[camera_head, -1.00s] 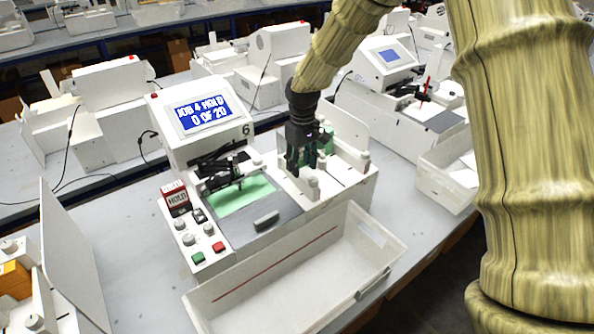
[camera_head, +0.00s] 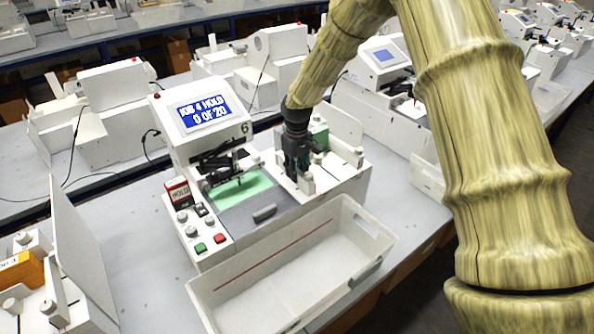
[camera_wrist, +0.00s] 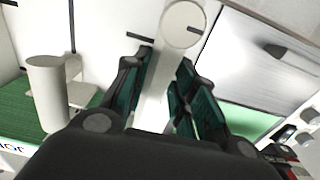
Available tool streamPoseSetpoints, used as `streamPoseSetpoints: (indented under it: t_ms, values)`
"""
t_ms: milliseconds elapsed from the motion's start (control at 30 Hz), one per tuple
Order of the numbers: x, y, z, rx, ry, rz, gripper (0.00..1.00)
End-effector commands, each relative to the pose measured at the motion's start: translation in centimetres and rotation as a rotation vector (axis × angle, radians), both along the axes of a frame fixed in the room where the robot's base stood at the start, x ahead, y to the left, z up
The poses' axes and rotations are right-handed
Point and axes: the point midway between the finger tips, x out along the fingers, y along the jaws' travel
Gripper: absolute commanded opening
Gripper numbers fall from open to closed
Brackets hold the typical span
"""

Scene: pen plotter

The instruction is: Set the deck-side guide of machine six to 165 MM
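Machine six (camera_head: 180,150) stands on the table with its display (camera_head: 204,112) reading "JOB 4 HOLD 0 OF 20". My gripper (camera_head: 299,172) is down at the feeder on the machine's right, beside the grey deck (camera_head: 258,210). In the wrist view its two dark green-padded fingers (camera_wrist: 163,78) straddle a white upright guide (camera_wrist: 155,105), the one nearer the deck. A round white knob (camera_wrist: 182,25) shows just beyond the fingertips. The pads are close to the guide on both sides; whether they touch it cannot be told. The guide's scale reading is not visible.
Another white knobbed post (camera_wrist: 48,92) stands at the left in the wrist view, over a green surface. A control panel (camera_head: 205,235) with several buttons and knobs is left of the deck. Other machines surround.

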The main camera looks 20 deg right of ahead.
Motion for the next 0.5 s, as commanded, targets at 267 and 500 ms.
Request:
streamPoseSetpoints:
  t_ms: [267, 500]
  values:
    - [0.47, 0.12, -0.75, 0.002, 0.006, 0.001, 0.00]
    - [0.76, -0.82, -0.82, 0.001, 0.006, -0.001, 0.00]
